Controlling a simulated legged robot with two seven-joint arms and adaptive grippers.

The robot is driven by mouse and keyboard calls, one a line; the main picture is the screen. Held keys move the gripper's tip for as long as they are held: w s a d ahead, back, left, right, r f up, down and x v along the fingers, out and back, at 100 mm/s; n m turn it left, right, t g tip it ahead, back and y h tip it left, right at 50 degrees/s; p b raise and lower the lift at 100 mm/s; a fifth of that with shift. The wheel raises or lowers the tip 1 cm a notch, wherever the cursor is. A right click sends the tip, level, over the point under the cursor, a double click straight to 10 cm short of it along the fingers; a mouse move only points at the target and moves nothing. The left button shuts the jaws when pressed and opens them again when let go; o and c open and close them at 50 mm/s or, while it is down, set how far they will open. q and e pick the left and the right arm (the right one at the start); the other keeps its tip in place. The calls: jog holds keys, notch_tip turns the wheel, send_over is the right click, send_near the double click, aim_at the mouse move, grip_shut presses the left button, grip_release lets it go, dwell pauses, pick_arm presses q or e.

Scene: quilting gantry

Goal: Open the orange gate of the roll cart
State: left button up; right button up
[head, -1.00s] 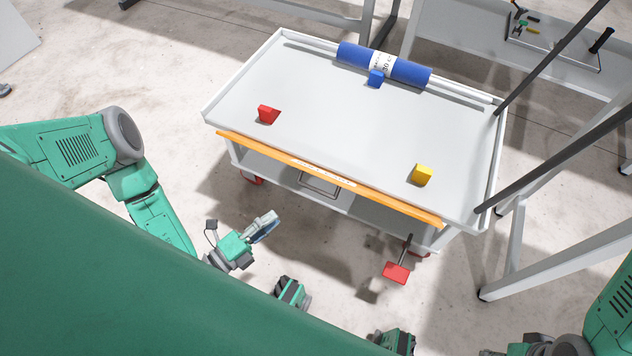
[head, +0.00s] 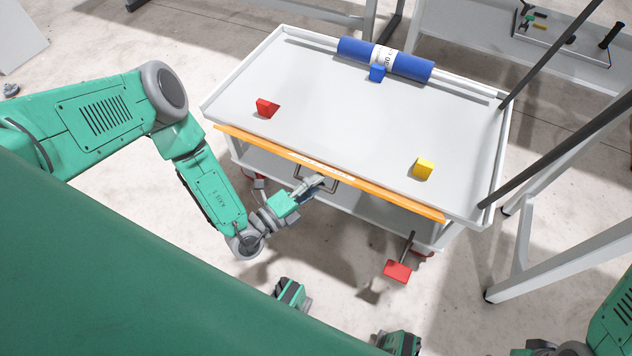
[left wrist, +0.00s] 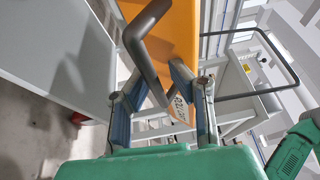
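The roll cart (head: 330,120) stands ahead with a pale top tray. Its orange gate (head: 390,200) runs upright along the near edge, a white label at its middle. The gate's grey bar handle (head: 335,186) is below the label. My left gripper (head: 318,184) is at the handle and partly covers it. In the left wrist view my left gripper (left wrist: 150,85) has its two fingers spread. The handle (left wrist: 143,55) reaches between them, in front of the orange gate (left wrist: 180,35); I cannot tell whether they touch.
A blue roll (head: 410,66) lies at the tray's far side beside a blue block (head: 377,73). A red pedal (head: 397,271) juts out below. Dark bars (head: 555,150) stand at right.

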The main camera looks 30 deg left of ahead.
pick_arm(q)
jog(key=shift+a, duration=0.3)
grip_shut()
jog(key=shift+a+f, duration=0.15)
jog(key=shift+a, duration=0.05)
jog(key=shift+s+d+f, duration=0.1)
jog(key=shift+d+f, duration=0.05)
jog(key=shift+s+f+m+t+h+b, duration=0.1)
jog(key=shift+f+m+t+h+b, duration=0.3)
jog(key=shift+f+t+b, duration=0.25)
jog(key=shift+f+m+t+h, duration=0.55)
jog(key=shift+m+t+h, duration=0.3)
jog(key=shift+h, duration=0.1)
jog(key=shift+f+m+t+h, duration=0.55)
jog(key=shift+m+t+h, duration=0.25)
jog(key=shift+h, duration=0.15)
pick_arm(e)
jog(key=shift+a+f, duration=0.3)
jog(key=shift+f, duration=0.35)
pick_arm(q)
jog(key=shift+w, duration=0.2)
